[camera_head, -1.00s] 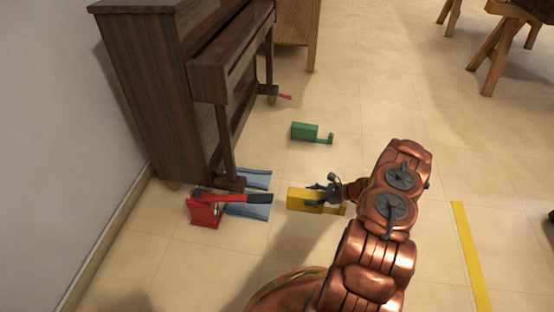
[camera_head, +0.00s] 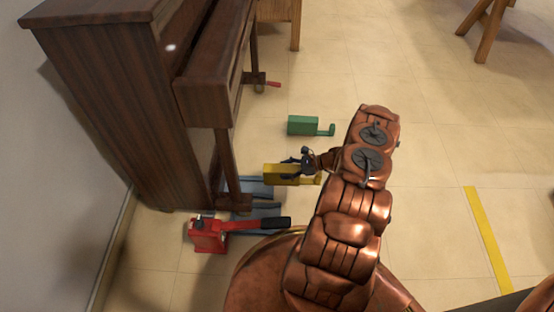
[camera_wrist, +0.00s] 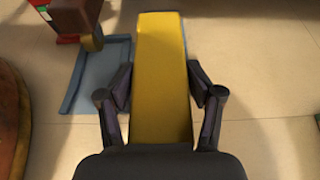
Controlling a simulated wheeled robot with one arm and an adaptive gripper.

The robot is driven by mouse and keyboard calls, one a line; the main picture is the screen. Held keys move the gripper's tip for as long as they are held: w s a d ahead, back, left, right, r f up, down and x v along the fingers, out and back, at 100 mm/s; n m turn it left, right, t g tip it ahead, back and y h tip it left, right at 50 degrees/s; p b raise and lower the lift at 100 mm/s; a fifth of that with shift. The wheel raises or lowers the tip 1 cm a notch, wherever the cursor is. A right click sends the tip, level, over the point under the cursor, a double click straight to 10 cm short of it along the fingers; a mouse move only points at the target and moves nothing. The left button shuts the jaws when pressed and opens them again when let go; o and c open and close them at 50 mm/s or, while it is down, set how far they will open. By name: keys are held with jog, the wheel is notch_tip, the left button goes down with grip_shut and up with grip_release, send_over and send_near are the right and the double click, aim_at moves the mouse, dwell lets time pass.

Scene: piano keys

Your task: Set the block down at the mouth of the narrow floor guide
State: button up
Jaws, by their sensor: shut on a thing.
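My gripper (camera_head: 303,165) is shut on the yellow block (camera_head: 280,174), a long box with a low tail at its right end. In the wrist view, the fingers (camera_wrist: 160,80) press on both sides of the block (camera_wrist: 160,40), which points away from me. The blue-grey floor guide (camera_head: 248,186) lies by the piano leg, with a second blue-grey piece (camera_head: 268,212) nearer me. The block's far left end is over or beside the guide's right edge. In the wrist view, the guide's raised edge (camera_wrist: 75,92) shows left of the block. I cannot tell whether the block touches the floor.
A red jack (camera_head: 208,235) with a black handle stands in front of the piano (camera_head: 120,110), close to the nearer guide piece. A green block (camera_head: 302,125) sits on the floor farther back. Tiled floor to the right is clear, with a yellow strip (camera_head: 487,240).

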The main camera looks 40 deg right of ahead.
jog(key=shift+w+d+f, duration=0.1)
jog(key=shift+w, duration=0.15)
jog(key=shift+f+b, duration=1.4)
jog(key=shift+f, duration=1.4)
jog(key=shift+f, duration=0.5)
jog(key=o, duration=1.7)
jog(key=shift+o, duration=0.4)
jog(key=shift+r, duration=0.1)
jog(key=shift+r+p, duration=1.85)
jog(key=shift+r, duration=2.55)
